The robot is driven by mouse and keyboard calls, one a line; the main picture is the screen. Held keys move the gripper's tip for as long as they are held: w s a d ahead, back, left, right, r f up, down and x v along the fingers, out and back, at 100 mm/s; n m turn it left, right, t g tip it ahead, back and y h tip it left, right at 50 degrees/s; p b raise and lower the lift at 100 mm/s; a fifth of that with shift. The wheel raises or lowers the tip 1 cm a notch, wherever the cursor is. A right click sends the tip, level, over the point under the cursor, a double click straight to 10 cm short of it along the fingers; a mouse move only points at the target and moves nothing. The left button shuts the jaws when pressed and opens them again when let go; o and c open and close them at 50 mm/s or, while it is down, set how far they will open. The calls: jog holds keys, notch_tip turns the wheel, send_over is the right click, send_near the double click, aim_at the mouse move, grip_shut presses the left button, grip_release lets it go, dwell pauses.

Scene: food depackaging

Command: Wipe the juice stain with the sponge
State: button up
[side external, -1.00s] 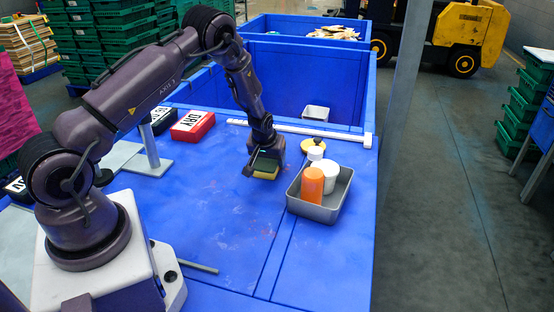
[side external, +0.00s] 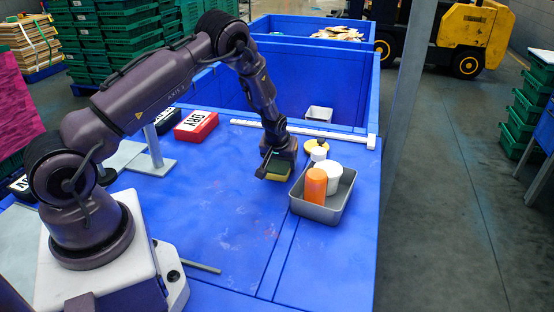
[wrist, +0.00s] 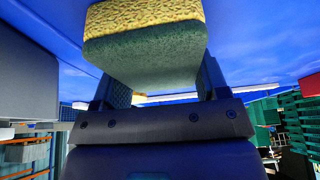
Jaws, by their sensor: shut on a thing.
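A yellow and green sponge (side external: 277,171) is in my gripper (side external: 272,168), at or close above the blue table, left of the metal tray; I cannot tell whether it touches. In the wrist view the sponge (wrist: 145,45) sits between my gripper's two fingers (wrist: 160,85), which are shut on it. Faint reddish marks (side external: 240,237) show on the blue table (side external: 190,225) in front of the sponge. I cannot tell which of them is the juice stain.
A metal tray (side external: 320,213) holds an orange bottle (side external: 315,187) and white containers (side external: 330,174). A red "DRY" box (side external: 196,126) and a grey stand (side external: 153,162) are at the left.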

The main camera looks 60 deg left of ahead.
jog(key=shift+w+d+f, duration=0.15)
jog(key=shift+w+d, duration=1.15)
jog(key=shift+d, duration=0.15)
jog(key=shift+s+a, duration=2.65)
jog(key=shift+a, duration=0.15)
jog(key=shift+r, duration=0.2)
jog(key=shift+r, duration=2.95)
jog(key=shift+r, duration=0.1)
notch_tip(320, 180, up, 3)
jog(key=shift+f, duration=0.1)
